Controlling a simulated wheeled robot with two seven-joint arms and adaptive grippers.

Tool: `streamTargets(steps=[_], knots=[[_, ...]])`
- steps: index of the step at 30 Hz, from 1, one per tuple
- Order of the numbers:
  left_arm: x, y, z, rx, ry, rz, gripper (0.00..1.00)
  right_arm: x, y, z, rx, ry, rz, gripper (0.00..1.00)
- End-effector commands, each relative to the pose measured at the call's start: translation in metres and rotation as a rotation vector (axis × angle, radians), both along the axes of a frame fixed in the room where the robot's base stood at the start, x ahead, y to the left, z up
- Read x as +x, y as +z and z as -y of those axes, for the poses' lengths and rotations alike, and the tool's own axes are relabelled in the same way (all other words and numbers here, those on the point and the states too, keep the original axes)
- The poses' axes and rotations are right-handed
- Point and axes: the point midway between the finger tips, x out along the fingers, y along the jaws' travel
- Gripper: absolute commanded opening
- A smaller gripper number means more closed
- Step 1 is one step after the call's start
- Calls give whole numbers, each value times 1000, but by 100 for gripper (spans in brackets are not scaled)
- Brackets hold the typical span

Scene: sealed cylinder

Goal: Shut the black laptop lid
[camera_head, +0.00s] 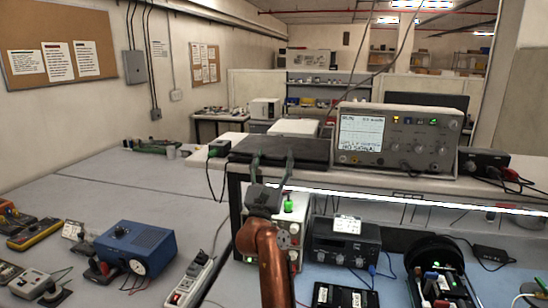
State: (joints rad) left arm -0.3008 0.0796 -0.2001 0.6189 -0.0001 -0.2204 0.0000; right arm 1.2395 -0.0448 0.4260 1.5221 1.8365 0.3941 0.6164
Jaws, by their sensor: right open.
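The black laptop (300,145) lies on the raised shelf, left of the oscilloscope. It looks like a flat dark slab with no raised screen visible; I cannot tell whether its lid is fully down. My right gripper (271,160) is at the slab's near edge, with its two fingers apart and nothing between them. The fingertips overlap the slab's front edge in the picture; I cannot tell whether they touch it. My copper-coloured right arm comes up from the bottom and hides part of the bench. My left gripper is out of view.
The oscilloscope (398,138) stands close to the slab's right side. A small black box with a green part (219,147) and cables sits at its left. Below the shelf are a white instrument (290,226) and a black radio-like unit (346,243). A blue device (136,246) stands on the left bench.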

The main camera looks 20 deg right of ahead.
Motion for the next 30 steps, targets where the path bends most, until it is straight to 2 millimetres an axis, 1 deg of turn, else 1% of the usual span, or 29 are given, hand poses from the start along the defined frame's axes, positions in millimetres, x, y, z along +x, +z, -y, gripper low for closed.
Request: streamTargets(steps=[4,7,15,18,21,25,30], knots=[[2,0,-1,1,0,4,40,-1,4,1,-1,-1,3,61],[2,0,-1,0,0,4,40,-1,15,1,-2,-2,6,61],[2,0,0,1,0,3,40,0,65,0,-1,0,4,61],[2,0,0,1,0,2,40,0,81,0,-1,-1,2,61],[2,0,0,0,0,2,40,0,92,0,-1,0,2,61],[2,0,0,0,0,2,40,1,99,0,-1,-1,0,61],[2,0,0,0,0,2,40,1,100,0,0,0,0,61]])
